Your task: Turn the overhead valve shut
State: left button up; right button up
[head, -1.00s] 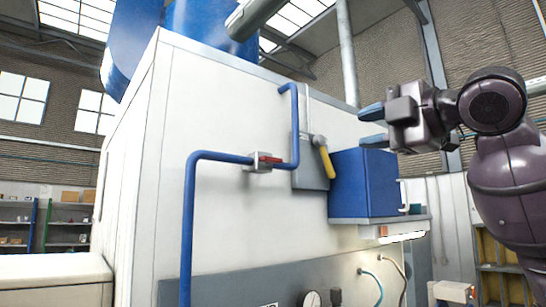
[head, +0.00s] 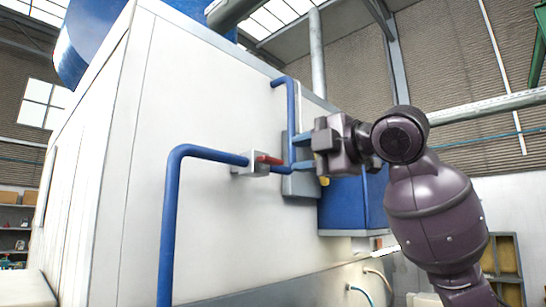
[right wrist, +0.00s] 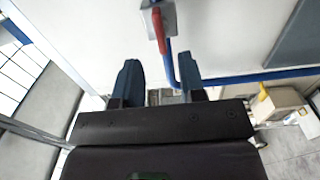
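The valve is a small pale metal block (head: 253,164) on a blue pipe (head: 205,152) along the white machine wall, with a red lever handle (head: 268,159) lying roughly along the horizontal pipe run. In the right wrist view the red handle (right wrist: 159,30) is at the top, beyond the fingertips and roughly between their lines. My right gripper (head: 305,153) is open and empty, just right of the handle in the head view. Its two blue fingers (right wrist: 160,72) are spread in the wrist view, apart from the handle. My left gripper is not in view.
A grey panel (head: 299,185) sits on the wall behind the gripper, its yellow handle mostly hidden. A blue box (head: 340,207) stands to its right. The blue pipe's upright runs (head: 170,235) stand out from the wall.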

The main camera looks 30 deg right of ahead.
aim_at(275, 160)
jog(key=p+x, duration=0.1)
jog(key=x, duration=0.6)
jog(key=shift+w+p, duration=0.15)
jog(key=shift+p, duration=0.2)
grip_shut()
